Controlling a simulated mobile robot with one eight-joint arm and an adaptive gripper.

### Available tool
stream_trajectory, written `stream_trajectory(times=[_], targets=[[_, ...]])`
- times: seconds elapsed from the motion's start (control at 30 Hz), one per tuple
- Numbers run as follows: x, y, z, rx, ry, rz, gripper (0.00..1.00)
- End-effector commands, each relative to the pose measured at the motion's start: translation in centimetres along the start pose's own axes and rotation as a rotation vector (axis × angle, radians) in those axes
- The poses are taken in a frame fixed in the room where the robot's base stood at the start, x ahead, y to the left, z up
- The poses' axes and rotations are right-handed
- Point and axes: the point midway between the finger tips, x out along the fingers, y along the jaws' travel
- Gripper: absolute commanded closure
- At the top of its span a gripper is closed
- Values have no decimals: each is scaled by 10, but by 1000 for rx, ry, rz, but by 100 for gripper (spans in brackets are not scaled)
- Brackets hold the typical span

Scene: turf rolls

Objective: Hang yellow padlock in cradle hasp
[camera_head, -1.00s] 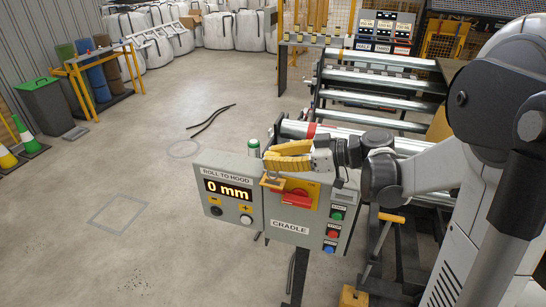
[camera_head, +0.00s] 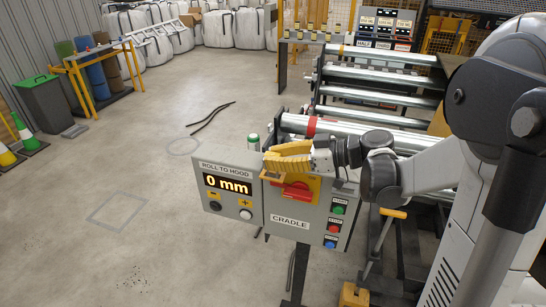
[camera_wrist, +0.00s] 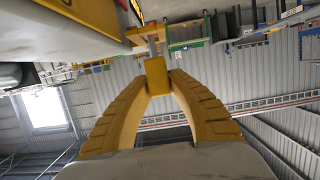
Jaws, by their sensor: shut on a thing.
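The yellow padlock (camera_wrist: 156,75) is between my gripper's (camera_wrist: 157,82) fingertips in the wrist view, its grey shackle pointing up toward a yellow-orange tab (camera_wrist: 145,33). The tab looks like the hasp; whether the shackle is through it, I cannot tell. In the head view my gripper (camera_head: 283,160) is shut at the upper edge of the cradle control box (camera_head: 291,236), in front of the yellow plate (camera_head: 313,186) with the red rotary handle (camera_head: 297,192). A small tan-yellow tab (camera_head: 272,177) shows just under the fingers. My fingers mostly hide the padlock there.
The box has a "0 mm" display (camera_head: 228,186) and a green-topped lamp (camera_head: 253,141) close left of my gripper. Several metal rollers (camera_head: 380,78) stand behind. A yellow T-handle (camera_head: 392,213) is at lower right. The floor at left is open.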

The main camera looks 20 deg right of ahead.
Motion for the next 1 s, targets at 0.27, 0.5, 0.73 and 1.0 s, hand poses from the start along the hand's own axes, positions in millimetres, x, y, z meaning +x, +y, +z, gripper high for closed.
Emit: stream_trajectory(times=[0.27, 0.5, 0.73, 1.0], targets=[[2, 0, 8, 0, 0, 0, 100], [4, 0, 13, 0, 0, 0, 100], [4, 0, 15, 0, 0, 0, 57], [3, 0, 15, 0, 0, 0, 57]])
